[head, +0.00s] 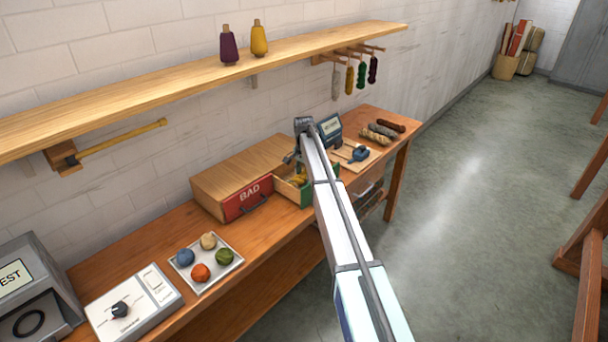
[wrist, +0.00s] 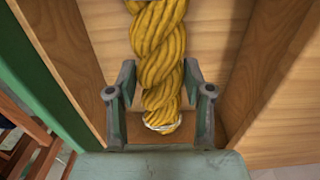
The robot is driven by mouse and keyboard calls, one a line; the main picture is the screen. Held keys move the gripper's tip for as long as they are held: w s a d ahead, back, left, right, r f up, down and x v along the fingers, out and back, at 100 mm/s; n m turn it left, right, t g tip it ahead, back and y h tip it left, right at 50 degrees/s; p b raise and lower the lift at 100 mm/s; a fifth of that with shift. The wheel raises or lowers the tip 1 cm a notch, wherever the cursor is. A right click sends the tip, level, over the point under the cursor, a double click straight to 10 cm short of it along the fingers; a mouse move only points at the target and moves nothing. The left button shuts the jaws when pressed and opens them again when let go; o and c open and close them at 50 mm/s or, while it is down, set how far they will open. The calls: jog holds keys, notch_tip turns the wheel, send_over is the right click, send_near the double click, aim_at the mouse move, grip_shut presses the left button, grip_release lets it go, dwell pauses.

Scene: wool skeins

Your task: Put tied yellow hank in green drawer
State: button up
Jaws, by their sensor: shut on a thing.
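The tied yellow hank (wrist: 160,45) is a thick twisted rope of yellow wool with a white band near its lower end in the wrist view. My gripper (wrist: 158,98) is shut on it, with one finger on each side. In the head view the yellow hank (head: 299,180) shows small at the pulled-out green drawer (head: 307,195), partly hidden by my arm. The wrist view shows the drawer's pale wooden walls around the hank and its green front (wrist: 45,80) at the left. I cannot tell whether the hank touches the drawer floor.
The red drawer marked BAD (head: 247,200) is shut, left of the green one. A tray of wool balls (head: 206,264) and a dial box (head: 133,303) stand nearer left. Dark and grey skeins (head: 379,134) lie behind. Hanks hang from pegs (head: 350,79) under the shelf (head: 190,72).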

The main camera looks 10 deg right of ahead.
aim_at(304, 173)
jog(key=shift+f, duration=0.65)
jog(key=o, duration=1.2)
jog(key=shift+o, duration=0.2)
notch_tip(304, 173, up, 13)
jog(key=b, duration=0.2)
jog(key=shift+r+b, duration=0.15)
jog(key=shift+b, duration=0.2)
